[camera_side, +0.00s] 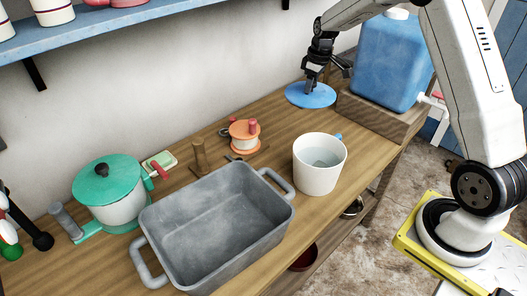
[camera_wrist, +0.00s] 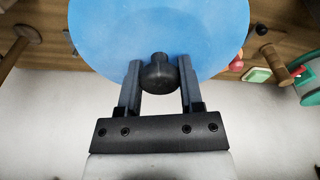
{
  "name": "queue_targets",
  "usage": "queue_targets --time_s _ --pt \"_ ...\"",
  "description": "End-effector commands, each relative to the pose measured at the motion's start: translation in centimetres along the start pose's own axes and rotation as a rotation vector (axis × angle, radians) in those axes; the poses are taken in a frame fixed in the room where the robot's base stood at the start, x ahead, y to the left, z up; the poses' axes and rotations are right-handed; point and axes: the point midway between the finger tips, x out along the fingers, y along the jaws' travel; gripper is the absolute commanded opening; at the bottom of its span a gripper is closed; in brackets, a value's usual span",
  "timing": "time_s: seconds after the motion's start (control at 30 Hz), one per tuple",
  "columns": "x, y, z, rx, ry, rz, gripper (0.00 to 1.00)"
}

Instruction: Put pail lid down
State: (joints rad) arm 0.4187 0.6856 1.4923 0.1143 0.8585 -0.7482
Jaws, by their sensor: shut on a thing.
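The pail lid (camera_side: 312,96) is a flat blue disc with a dark knob. My gripper (camera_side: 315,82) is shut on the knob and holds the lid behind the pail, at the back of the wooden bench. In the wrist view the lid (camera_wrist: 150,30) fills the top middle, with the knob (camera_wrist: 159,72) between the two fingers of my gripper (camera_wrist: 160,75). I cannot tell whether the lid touches the bench. The white pail (camera_side: 318,175) stands upright and open on the bench, with water inside. A small blue part shows at its rim.
A grey stone trough (camera_side: 163,217) stands left of the pail. A blue water container (camera_side: 385,65) on a wooden block (camera_side: 372,115) stands right of the lid.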

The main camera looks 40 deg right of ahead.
Motion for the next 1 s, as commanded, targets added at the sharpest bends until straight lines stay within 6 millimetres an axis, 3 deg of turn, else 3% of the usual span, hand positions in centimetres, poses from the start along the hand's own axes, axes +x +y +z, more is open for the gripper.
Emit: queue_targets --time_s 0.6,1.0 --pt "8.5 5.5 -4.0 0.223 0.008 0.033 0.0" --pt "9.8 6.1 -4.4 0.258 0.011 0.038 0.0"
